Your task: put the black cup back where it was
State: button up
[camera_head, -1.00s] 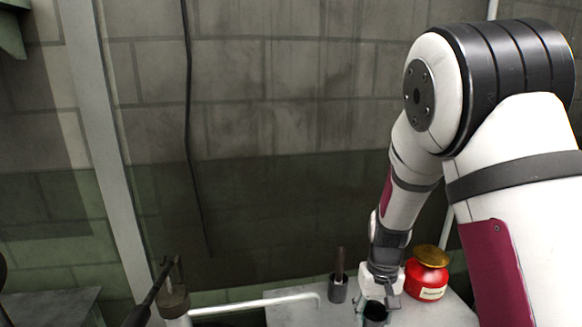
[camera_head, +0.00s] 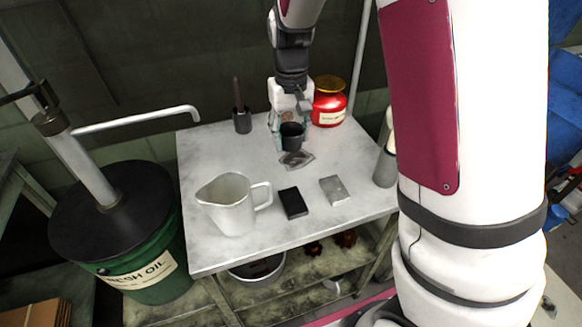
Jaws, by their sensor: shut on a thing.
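The black cup (camera_head: 292,138) is between the fingers of my gripper (camera_head: 290,128), over the back middle of the light grey table (camera_head: 220,150). My gripper points down and is shut on the cup. The cup looks upright. Just below and in front of it lies a small grey patterned piece (camera_head: 297,160). I cannot tell whether the cup touches the table or that piece, or hangs a little above them.
A dark holder with a brown handle (camera_head: 242,120) stands left of the cup; a red jar (camera_head: 329,104) stands close on the right. In front are a white pitcher (camera_head: 229,204), a black block (camera_head: 293,203) and a grey block (camera_head: 334,190). A grey cylinder (camera_head: 386,165) stands at the right edge.

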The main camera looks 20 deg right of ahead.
aim_at(291, 174)
notch_tip(291, 174, down, 10)
jog(key=shift+s+r+b, duration=0.1)
jog(key=shift+r+b, duration=0.1)
jog(key=shift+b, duration=0.3)
jog(key=shift+f, duration=0.1)
jog(key=o, duration=0.8)
jog(key=shift+f, duration=0.1)
jog(key=shift+c, duration=0.2)
jog(key=o, duration=0.4)
